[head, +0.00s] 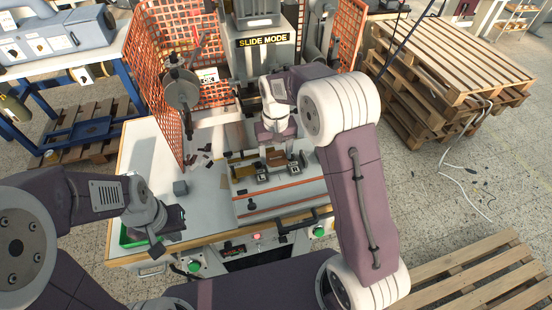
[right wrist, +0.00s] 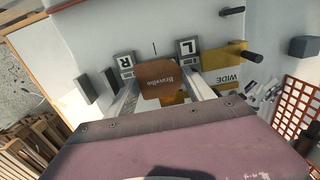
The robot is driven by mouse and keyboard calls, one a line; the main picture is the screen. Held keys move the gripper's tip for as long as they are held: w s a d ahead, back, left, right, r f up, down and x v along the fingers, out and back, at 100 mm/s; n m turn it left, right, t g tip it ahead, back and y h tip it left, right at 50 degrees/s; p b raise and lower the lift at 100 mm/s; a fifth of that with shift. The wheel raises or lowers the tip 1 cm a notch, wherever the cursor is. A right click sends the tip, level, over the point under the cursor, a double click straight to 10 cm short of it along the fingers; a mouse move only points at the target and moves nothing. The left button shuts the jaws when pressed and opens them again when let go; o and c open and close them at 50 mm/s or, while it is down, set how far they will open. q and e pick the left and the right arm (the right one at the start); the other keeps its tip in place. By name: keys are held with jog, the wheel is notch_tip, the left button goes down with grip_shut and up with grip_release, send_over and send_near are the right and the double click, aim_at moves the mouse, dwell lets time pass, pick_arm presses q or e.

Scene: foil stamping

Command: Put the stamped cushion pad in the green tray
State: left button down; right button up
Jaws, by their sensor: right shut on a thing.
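The stamped cushion pad (right wrist: 160,78) is a small brown piece with lettering on it. In the right wrist view it sits between the two fingers of my right gripper (right wrist: 163,90), which is shut on it. In the head view the pad (head: 276,159) shows low over the press's slide plate, below my right gripper (head: 275,150). The green tray (head: 127,238) is at the table's front left corner, mostly hidden behind my left gripper (head: 163,232). My left gripper hangs over or beside the tray; its finger gap is unclear.
The slide plate (head: 285,200) carries blocks marked R (right wrist: 126,66) and L (right wrist: 187,53). A yellow WIDE plate (right wrist: 225,80) lies beside them. Orange mesh guards (head: 160,75) flank the press.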

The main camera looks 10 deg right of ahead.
aim_at(279, 160)
jog(key=r, duration=0.2)
jog(key=r+b, duration=0.1)
jog(key=shift+s+d, duration=0.35)
jog(key=s+d+r+b, duration=0.2)
jog(key=s+d+r, duration=0.4)
jog(key=s, duration=0.2)
jog(key=shift+s+r, duration=0.3)
jog(key=shift+s, duration=0.05)
